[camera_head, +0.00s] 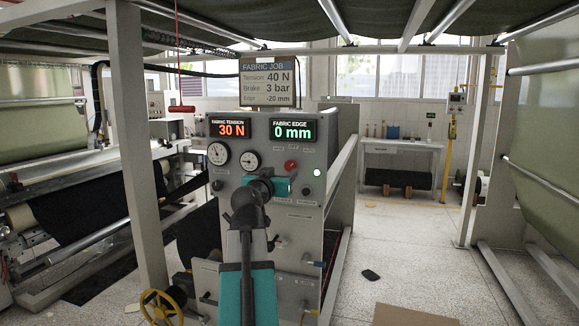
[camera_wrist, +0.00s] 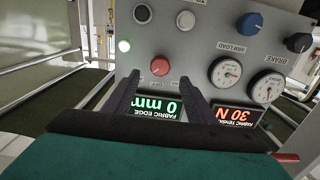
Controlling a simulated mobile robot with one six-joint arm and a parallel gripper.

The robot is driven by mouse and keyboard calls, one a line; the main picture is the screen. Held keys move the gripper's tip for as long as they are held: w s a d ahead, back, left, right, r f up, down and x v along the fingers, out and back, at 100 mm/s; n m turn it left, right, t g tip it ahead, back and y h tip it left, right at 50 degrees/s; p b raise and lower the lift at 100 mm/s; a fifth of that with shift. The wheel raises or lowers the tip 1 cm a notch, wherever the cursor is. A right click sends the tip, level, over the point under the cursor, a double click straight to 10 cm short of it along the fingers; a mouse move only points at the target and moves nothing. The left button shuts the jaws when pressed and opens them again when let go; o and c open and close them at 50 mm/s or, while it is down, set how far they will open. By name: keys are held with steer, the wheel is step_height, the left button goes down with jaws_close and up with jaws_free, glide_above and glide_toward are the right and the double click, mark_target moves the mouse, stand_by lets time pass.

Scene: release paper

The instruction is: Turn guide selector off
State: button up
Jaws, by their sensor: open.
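A grey control panel (camera_head: 268,165) stands ahead. It carries a black knob (camera_head: 308,192) under a lit green lamp (camera_head: 317,172) at its right side. In the wrist view, which is upside down, the black knob (camera_wrist: 142,14) is at the top and the green lamp (camera_wrist: 124,46) glows near it. Labels are too small to read, so I cannot tell for sure which control is the guide selector. My gripper (camera_wrist: 155,84) is open and empty, its two dark fingers pointing at the panel around the red button (camera_wrist: 160,66), apparently short of it. The arm hides the panel's middle in the head view.
The panel also bears a fabric edge display (camera_head: 293,131) reading 0 mm, a tension display (camera_head: 228,129) reading 30 N, round gauges (camera_wrist: 226,71) and a blue knob (camera_wrist: 249,24). A job sign (camera_head: 267,82) stands above. A yellow handwheel (camera_head: 160,307) sits low left.

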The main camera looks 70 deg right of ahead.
mark_target(290, 166)
steer(key=shift+w+d+p, duration=0.15)
steer(key=shift+d+p, duration=0.35)
steer(key=shift+d, duration=1.6)
steer(key=shift+w+d+p, duration=0.1)
steer(key=shift+d+p, duration=0.4)
steer(key=shift+d, duration=1.55)
steer(key=c, duration=1)
steer(key=shift+c, duration=0.2)
